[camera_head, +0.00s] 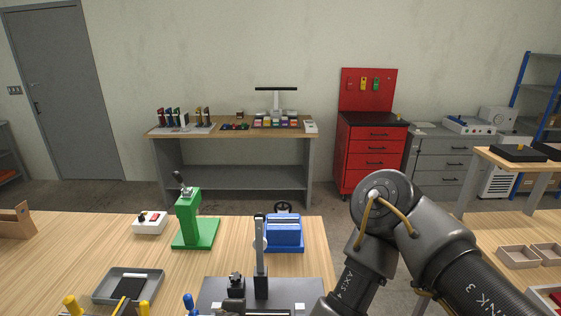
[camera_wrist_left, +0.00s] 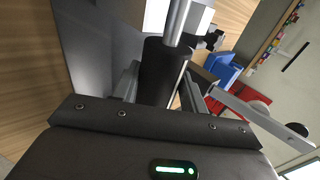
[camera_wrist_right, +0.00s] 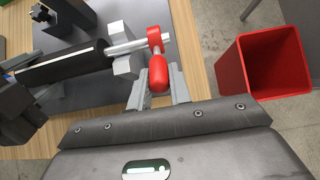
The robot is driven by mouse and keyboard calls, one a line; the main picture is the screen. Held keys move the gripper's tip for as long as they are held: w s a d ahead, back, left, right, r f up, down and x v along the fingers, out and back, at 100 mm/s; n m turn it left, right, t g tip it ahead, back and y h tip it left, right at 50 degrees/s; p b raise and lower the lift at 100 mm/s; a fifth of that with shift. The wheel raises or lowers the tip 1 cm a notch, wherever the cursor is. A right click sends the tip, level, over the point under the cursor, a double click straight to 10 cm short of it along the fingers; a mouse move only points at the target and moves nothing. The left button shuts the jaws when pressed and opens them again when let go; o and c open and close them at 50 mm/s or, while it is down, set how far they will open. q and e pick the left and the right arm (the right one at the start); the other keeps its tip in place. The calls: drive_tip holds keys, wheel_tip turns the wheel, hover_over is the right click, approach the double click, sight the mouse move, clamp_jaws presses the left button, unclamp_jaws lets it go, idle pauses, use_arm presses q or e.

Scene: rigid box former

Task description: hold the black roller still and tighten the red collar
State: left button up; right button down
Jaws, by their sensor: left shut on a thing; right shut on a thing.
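The black roller (camera_wrist_right: 62,66) lies on its metal shaft above a grey plate in the right wrist view. It also shows in the left wrist view (camera_wrist_left: 158,62), between the fingers of my left gripper (camera_wrist_left: 160,84), which is shut on it. The red collar (camera_wrist_right: 154,36) sits around the shaft near its end, beside a light grey support block. Its rounded red handle (camera_wrist_right: 158,74) points down in the picture. My right gripper (camera_wrist_right: 159,90) is shut on this handle. The fingers partly hide the handle's lower end. The head view cuts off most of this work at its bottom edge.
A red bin (camera_wrist_right: 262,68) stands on the floor beside the table. A green stand (camera_head: 189,225), a blue vise (camera_head: 285,231), a white switch box (camera_head: 150,223) and a grey tray (camera_head: 113,287) are on the wooden table. A tall grey lever (camera_head: 260,245) rises from the dark plate.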

drive_tip(key=shift+s+f, duration=0.3)
drive_tip(key=shift+f, duration=0.35)
drive_tip(key=shift+d+f, duration=0.1)
drive_tip(key=shift+s+f+g, duration=0.1)
drive_tip(key=shift+f+g, duration=0.2)
drive_tip(key=shift+f, duration=0.2)
drive_tip(key=c, duration=1.2)
unclamp_jaws()
use_arm(q)
drive_tip(key=o, duration=1.1)
drive_tip(key=shift+c, duration=0.2)
use_arm(e)
drive_tip(key=shift+r, duration=0.1)
